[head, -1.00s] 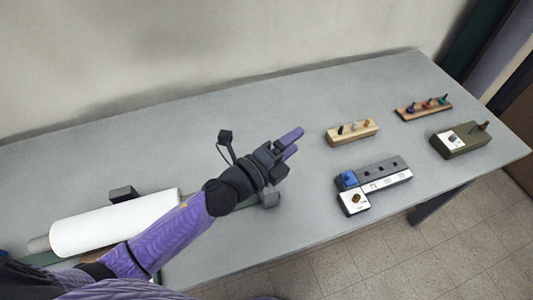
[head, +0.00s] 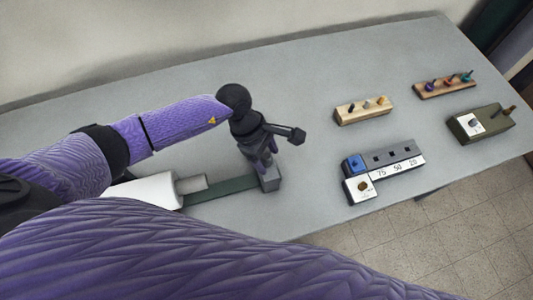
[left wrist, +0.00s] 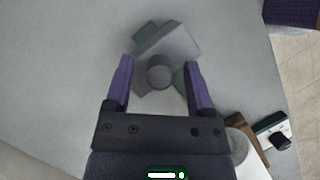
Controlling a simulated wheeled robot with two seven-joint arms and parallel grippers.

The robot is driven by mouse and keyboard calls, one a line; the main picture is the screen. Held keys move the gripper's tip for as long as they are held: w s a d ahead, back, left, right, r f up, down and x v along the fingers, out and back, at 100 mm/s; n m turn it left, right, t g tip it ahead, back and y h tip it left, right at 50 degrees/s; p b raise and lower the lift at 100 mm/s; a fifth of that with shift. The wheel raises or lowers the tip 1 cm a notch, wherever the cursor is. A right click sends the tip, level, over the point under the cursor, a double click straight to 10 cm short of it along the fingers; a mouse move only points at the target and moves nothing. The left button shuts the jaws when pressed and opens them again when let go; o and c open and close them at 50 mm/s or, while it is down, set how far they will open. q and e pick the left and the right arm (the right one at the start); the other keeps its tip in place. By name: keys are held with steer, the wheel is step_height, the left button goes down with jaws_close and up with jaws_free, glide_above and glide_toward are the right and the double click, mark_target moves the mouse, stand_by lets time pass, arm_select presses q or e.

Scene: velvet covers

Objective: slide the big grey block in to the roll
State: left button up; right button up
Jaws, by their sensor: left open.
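The big grey block (head: 270,178) stands at the right end of a dark green rail (head: 222,188). The white roll (head: 150,191) lies along the rail's left part, mostly hidden by my arms; its grey core end (head: 191,183) points toward the block, with a stretch of bare rail between. My left gripper (head: 266,166) points down over the block. In the left wrist view the open left gripper (left wrist: 160,65) has its fingers on either side of a round grey knob (left wrist: 160,72), with the block (left wrist: 177,44) below. Contact cannot be told. My right gripper is not in view.
A grey block with a blue top and printed numbers (head: 397,162) stands to the right. Wooden peg holders (head: 364,112) (head: 445,87) and an olive box (head: 483,126) stand farther right. The grey table (head: 330,80) is clear behind the block.

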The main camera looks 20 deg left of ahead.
arm_select(q)
jaws_close()
stand_by(0.3)
stand_by(1.1)
